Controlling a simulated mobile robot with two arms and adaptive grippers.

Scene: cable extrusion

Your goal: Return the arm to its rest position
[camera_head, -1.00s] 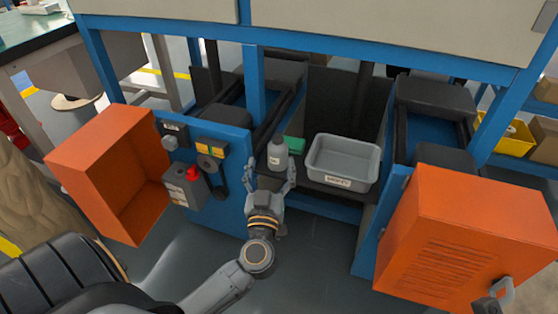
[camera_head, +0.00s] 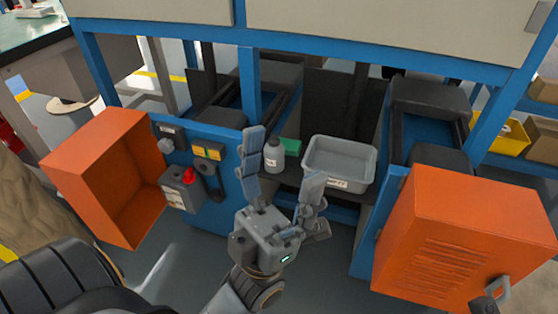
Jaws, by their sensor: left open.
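My left gripper (camera_head: 282,165) is open, with its two fingers spread wide and pointing up in the head view. Nothing is between the fingers. Behind them, a small grey bottle (camera_head: 273,156) stands upright on a dark shelf, close to the left finger in the picture and apart from the gripper as far as I can tell. My left arm (camera_head: 250,290) comes up from the bottom of the view. At the bottom right edge a small dark piece (camera_head: 486,305) shows; I cannot tell whether it is my right gripper.
A grey tray (camera_head: 372,168) stands right of the bottle, with a green block (camera_head: 291,146) between them. An open orange cabinet (camera_head: 95,200) is at left, a closed orange one (camera_head: 465,240) at right. Blue posts frame the shelf.

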